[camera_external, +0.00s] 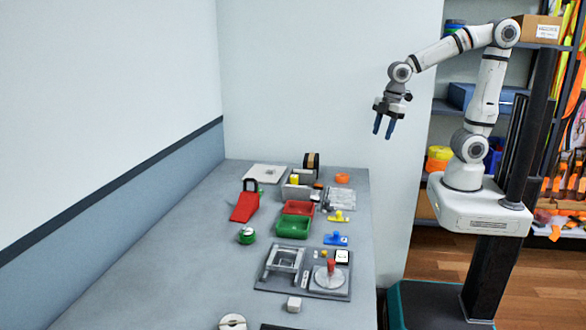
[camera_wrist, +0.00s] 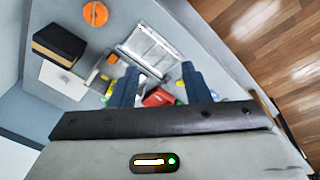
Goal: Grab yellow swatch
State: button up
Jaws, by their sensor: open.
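Two small yellow items lie on the grey bench, and I cannot tell which is the swatch. One yellow piece (camera_external: 294,180) stands at a grey holder near the back. The other yellow piece (camera_external: 339,216) lies flat near the right edge, beside the red tray. In the wrist view, a bit of yellow (camera_wrist: 180,83) shows beside my right finger and another (camera_wrist: 109,88) beside my left finger. My gripper (camera_external: 383,127) is open and empty, high up and to the right of the bench, pointing down. In the wrist view its fingers (camera_wrist: 159,70) are apart and cover part of the bench.
A red tray (camera_external: 298,208) and a green tray (camera_external: 293,227) stand mid-bench. A blue piece (camera_external: 336,239) lies near the right edge. An orange roll (camera_external: 343,178) and a dark box (camera_external: 311,162) are at the back. The bench's left side is mostly clear.

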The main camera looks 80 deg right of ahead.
jog(key=w+a+f+n+g, duration=0.1)
jog(key=w+a+f+n, duration=0.6)
jog(key=w+a+n, duration=0.4)
jog(key=n+g, duration=0.1)
jog(key=n, duration=0.9)
send_over(339, 212)
jog(key=shift+h, duration=0.3)
notch_tip(339, 212, down, 8)
jog(key=shift+f, duration=0.15)
jog(key=shift+a+f, duration=0.1)
jog(key=shift+f, duration=0.2)
notch_tip(339, 212, down, 8)
jog(key=shift+r+p, duration=0.25)
jog(key=shift+p, duration=0.95)
jog(key=shift+c, duration=0.4)
grip_shut()
